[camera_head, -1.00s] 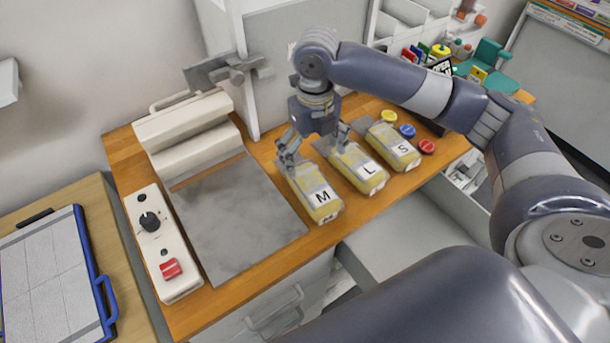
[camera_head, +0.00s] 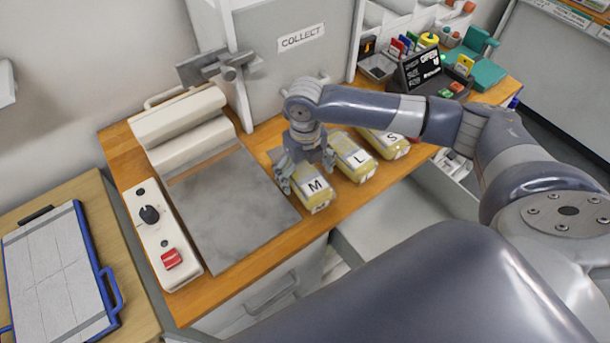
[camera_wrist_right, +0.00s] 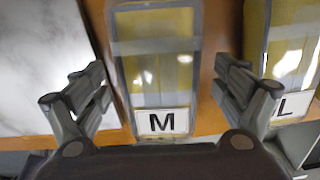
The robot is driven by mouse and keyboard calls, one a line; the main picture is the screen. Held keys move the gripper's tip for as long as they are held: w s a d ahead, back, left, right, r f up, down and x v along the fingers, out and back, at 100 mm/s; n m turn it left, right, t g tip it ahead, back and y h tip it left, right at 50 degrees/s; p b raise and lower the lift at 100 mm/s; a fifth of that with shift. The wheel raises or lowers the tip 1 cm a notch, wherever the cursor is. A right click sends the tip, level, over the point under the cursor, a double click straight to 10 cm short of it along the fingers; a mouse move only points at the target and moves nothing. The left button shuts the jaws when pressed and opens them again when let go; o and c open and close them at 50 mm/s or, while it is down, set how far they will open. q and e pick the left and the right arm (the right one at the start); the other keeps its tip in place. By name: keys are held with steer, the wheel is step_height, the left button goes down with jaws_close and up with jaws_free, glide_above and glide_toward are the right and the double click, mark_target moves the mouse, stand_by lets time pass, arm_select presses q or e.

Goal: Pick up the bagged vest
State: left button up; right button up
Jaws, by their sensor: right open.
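Three yellow bagged vests lie in a row on the wooden counter, labelled M (camera_head: 315,187), L (camera_head: 354,161) and S (camera_head: 385,143). My right gripper (camera_head: 307,180) is open and low over the M bag. In the right wrist view the M bag (camera_wrist_right: 155,65) lies between the two spread fingers of the gripper (camera_wrist_right: 162,95), with a finger on each side. The left finger is over the gap by the grey plate. The right finger is between the M bag and the L bag (camera_wrist_right: 285,50). Contact cannot be told. My left gripper is not in view.
A sealing machine with a grey plate (camera_head: 232,210) and a control box (camera_head: 160,235) stands left of the bags. A grey hatch marked COLLECT (camera_head: 285,70) rises behind. A dark display (camera_head: 425,75) stands at the back right. An open drawer (camera_head: 385,225) lies below the counter front.

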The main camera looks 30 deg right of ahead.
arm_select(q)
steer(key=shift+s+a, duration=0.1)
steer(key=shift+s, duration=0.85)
arm_select(e)
steer(key=c, duration=1.2)
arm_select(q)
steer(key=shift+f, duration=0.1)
arm_select(e)
steer(key=shift+r, duration=0.1)
